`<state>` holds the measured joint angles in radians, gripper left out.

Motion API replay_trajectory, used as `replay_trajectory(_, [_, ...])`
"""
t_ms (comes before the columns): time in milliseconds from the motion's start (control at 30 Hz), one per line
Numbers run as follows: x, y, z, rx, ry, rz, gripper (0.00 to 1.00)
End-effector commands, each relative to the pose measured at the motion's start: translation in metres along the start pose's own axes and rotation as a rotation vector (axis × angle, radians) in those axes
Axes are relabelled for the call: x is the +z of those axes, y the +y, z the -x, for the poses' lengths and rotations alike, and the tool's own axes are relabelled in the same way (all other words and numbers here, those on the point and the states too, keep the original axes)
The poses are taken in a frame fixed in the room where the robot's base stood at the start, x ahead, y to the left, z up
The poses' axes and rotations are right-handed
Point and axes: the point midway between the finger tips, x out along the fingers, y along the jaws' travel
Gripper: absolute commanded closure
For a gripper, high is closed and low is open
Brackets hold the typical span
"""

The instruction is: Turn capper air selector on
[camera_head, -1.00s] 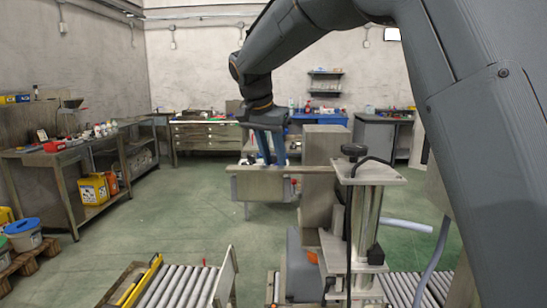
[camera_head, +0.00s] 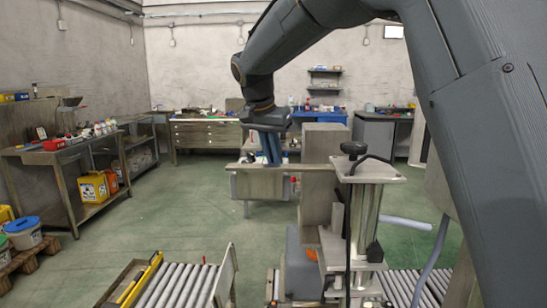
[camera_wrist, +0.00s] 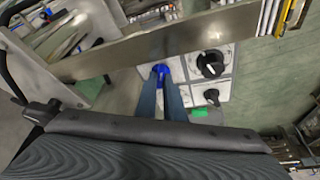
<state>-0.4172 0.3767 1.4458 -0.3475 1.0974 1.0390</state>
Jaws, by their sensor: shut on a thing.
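In the wrist view, a light panel with several square plates carries a blue knob (camera_wrist: 161,70), a large black knob (camera_wrist: 211,63) and a smaller black knob (camera_wrist: 211,95). No label can be read, so I cannot tell which is the capper air selector. My gripper (camera_wrist: 172,92) has its blue-grey fingers shut on the blue knob, which is partly hidden by them. In the head view my gripper (camera_head: 270,150) points down behind a metal bar, over a grey box (camera_head: 262,186). The fingertips and the knob are hidden there.
A metal bar (camera_head: 280,168) runs across close in front of my fingers. A post with a top plate and black hand knob (camera_head: 354,148) stands to the right. Roller conveyors (camera_head: 180,287) lie below. The green floor at left centre is clear.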

Motion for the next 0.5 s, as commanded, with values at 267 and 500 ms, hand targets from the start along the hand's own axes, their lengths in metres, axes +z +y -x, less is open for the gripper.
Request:
replay_trajectory(267, [-0.0008, 0.0033, 0.0008, -0.072, -0.001, 0.175, 1.00])
replay_trajectory(500, [-0.0020, 0.0050, 0.0015, -0.159, 0.001, 0.383, 1.00])
